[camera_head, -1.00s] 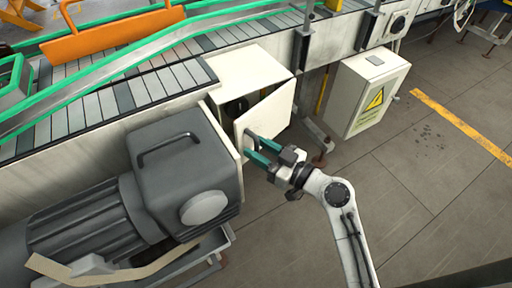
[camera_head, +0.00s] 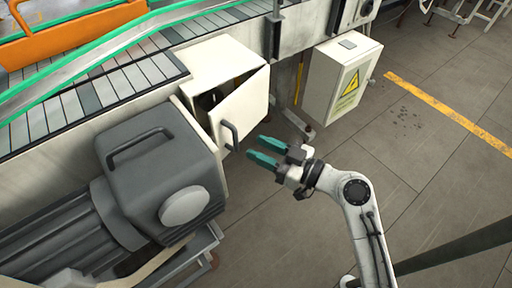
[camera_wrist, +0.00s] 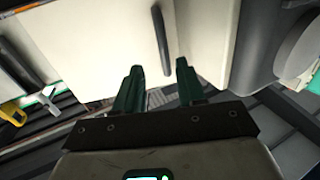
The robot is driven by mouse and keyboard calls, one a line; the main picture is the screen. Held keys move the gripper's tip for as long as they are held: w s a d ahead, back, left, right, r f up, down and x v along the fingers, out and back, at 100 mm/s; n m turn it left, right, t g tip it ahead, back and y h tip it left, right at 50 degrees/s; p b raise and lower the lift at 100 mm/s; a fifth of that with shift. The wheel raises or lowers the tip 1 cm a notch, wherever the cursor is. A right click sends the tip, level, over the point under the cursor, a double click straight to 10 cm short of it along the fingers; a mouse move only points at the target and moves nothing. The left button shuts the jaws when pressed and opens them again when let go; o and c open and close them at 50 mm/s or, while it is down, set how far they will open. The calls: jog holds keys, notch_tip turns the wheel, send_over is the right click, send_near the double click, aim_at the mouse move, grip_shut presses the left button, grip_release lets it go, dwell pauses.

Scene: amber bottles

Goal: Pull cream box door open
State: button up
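The cream box (camera_head: 213,65) is fixed to the side of the conveyor. Its door (camera_head: 245,104) stands partly open, with a dark gap showing the inside at its left. A dark bar handle (camera_head: 230,136) is on the door near its lower left edge. My gripper (camera_head: 256,149) is to the right of the handle and apart from it, with its two green fingers open and empty. In the wrist view the handle (camera_wrist: 161,40) stands ahead of and between the spread fingers (camera_wrist: 160,80), against the cream door (camera_wrist: 85,45).
A large grey motor (camera_head: 160,175) stands just left of the door. A second cream box (camera_head: 338,82) with a yellow warning sign is to the right. The conveyor (camera_head: 95,95) runs along behind.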

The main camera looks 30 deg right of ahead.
jog(key=shift+b+v, duration=1)
jog(key=shift+v, duration=1.5)
jog(key=shift+w+d, duration=0.15)
jog(key=shift+f+b, duration=0.1)
jog(key=shift+b, duration=0.25)
jog(key=shift+c, duration=0.5)
